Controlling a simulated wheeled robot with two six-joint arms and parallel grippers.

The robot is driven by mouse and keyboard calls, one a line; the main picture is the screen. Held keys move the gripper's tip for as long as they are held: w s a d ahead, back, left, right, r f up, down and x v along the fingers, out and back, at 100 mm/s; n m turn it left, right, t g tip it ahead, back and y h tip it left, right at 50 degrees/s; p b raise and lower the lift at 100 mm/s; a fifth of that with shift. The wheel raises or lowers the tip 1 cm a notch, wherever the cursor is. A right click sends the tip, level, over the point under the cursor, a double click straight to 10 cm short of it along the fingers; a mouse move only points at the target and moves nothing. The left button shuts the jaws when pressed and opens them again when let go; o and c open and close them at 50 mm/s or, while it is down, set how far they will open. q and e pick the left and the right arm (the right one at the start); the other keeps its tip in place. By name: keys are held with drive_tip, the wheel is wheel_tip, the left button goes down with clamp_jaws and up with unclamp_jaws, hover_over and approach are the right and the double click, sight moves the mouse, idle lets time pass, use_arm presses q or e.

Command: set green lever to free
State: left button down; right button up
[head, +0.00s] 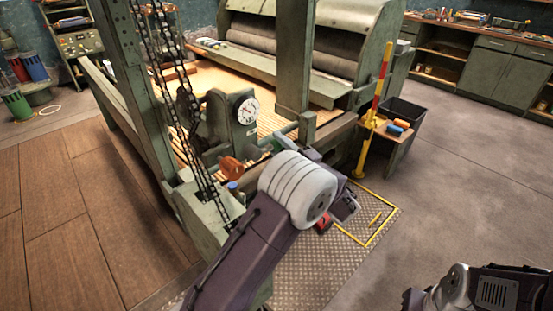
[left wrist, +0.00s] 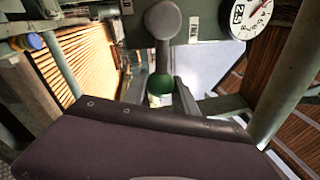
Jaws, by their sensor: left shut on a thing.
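The green lever is a grey arm with a green ball knob (left wrist: 160,84); it hangs down from a round grey hub in the left wrist view. In the head view a bit of green (head: 277,145) shows just beyond my left wrist, beside the grey housing with the dial. My left gripper (left wrist: 168,97) is shut on the lever at its knob; my dark wrist body hides part of the fingers.
A white dial (head: 249,111) sits on the housing, close above the lever. Hanging chains (head: 170,90) and an orange knob (head: 231,166) are left of my wrist. A red and yellow post (head: 379,100) stands to the right.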

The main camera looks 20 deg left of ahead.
use_arm(q)
drive_tip(key=shift+r+n+y+b, duration=0.3)
drive_tip(key=shift+r+n+b, duration=0.3)
drive_tip(key=shift+n+b, duration=0.45)
drive_tip(key=c, duration=1)
unclamp_jaws()
drive_tip(key=shift+r, duration=0.1)
drive_tip(key=v, duration=0.9)
drive_tip(key=shift+r, duration=0.1)
